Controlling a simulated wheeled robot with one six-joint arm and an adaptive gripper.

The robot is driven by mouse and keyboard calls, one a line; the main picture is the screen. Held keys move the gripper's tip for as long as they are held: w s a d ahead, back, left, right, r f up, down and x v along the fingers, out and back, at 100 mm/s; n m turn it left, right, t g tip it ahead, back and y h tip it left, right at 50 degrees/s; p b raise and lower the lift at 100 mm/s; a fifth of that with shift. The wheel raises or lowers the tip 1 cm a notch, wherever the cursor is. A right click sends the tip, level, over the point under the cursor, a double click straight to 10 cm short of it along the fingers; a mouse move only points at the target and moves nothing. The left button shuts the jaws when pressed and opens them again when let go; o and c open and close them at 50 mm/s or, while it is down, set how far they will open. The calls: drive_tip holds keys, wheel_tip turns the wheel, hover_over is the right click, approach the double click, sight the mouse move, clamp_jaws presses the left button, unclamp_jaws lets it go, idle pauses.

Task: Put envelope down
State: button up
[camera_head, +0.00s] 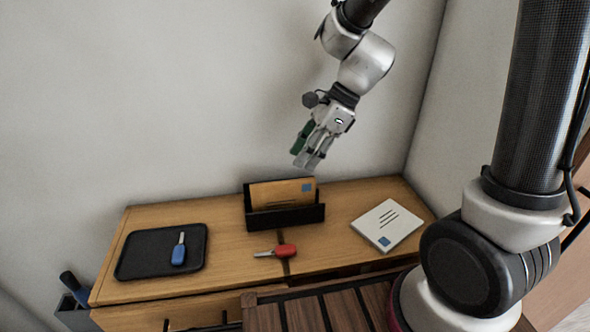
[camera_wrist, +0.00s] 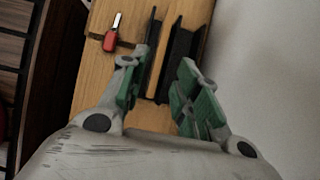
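A tan envelope (camera_head: 275,194) with a blue square stands in a black letter holder (camera_head: 298,216) at the back middle of the wooden desk. My gripper (camera_head: 306,163) is above and slightly right of the holder, apart from the envelope. In the wrist view my gripper (camera_wrist: 157,88) has its green-padded fingers spread, with nothing held between them. A white envelope or stack of envelopes (camera_head: 385,222) with a blue square lies flat at the right of the desk.
A red key (camera_head: 286,250) lies in front of the holder and shows in the wrist view (camera_wrist: 110,40). A black tray (camera_head: 140,256) with a blue key (camera_head: 179,254) is at the left. Walls close off the back and right. Bare desk separates these things.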

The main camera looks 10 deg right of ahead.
drive_tip(key=shift+d+r, duration=0.35)
drive_tip(key=shift+r, duration=0.2)
drive_tip(key=shift+s+d+r, duration=0.1)
drive_tip(key=shift+d+r, duration=0.1)
drive_tip(key=shift+d, duration=0.05)
drive_tip(key=s+d+r+n+t+h, duration=0.2)
drive_tip(key=s+d+r+n+h, duration=0.1)
drive_tip(key=s+d+r+n, duration=0.2)
drive_tip(key=s+d+r+n+t+h, duration=0.2)
drive_tip(key=s+d+r+n, duration=0.3)
drive_tip(key=s+d+n, duration=0.4)
drive_tip(key=d+n+h, duration=0.1)
drive_tip(key=d+n, duration=0.3)
drive_tip(key=d, duration=0.3)
drive_tip(key=shift+s+d+r, duration=0.25)
drive_tip(key=shift+d, duration=0.1)
